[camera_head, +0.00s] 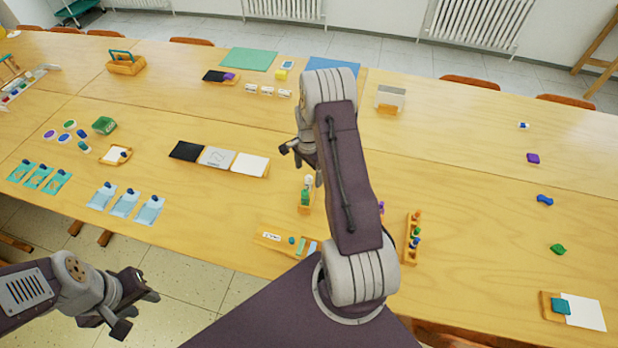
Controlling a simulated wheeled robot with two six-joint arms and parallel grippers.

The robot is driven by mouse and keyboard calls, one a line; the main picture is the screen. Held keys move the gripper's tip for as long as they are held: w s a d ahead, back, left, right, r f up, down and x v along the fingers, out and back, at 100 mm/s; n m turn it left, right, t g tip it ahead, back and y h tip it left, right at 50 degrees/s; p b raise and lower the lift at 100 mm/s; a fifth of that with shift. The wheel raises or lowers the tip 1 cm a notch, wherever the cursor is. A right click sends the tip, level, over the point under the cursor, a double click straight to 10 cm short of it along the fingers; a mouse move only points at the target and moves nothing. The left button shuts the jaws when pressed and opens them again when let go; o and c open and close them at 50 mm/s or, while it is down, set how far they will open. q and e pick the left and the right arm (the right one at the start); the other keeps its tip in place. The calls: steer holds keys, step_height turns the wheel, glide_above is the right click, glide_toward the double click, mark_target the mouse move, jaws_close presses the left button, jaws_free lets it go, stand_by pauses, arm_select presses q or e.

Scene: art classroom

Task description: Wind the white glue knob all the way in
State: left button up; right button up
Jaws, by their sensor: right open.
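A small upright item with a green body and a white top, which looks like the glue (306,192), stands in a small wooden holder near the middle of the table. Its knob is too small to make out clearly. My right gripper (301,158) is open above and just behind it in the picture, partly hidden by my own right arm. I cannot tell whether it touches the glue. My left gripper (137,311) is open and empty at the lower left, over the floor in front of the table.
A wooden tray with cards (270,239) lies in front of the glue, and a wooden rack of coloured pieces (411,240) stands to its right. Black, grey and white panels (217,158) lie to its left. The table (460,160) is mostly clear on the right.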

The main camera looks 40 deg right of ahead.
steer(key=shift+f+b, duration=0.55)
steer(key=shift+f, duration=0.35)
steer(key=shift+c, duration=0.3)
steer(key=c, duration=1.6)
steer(key=n, duration=0.6)
steer(key=shift+r+p, duration=0.1)
steer(key=shift+p, duration=0.3)
steer(key=n, duration=0.5)
steer(key=shift+n, duration=0.3)
steer(key=o, duration=1.7)
steer(key=shift+c, duration=0.2)
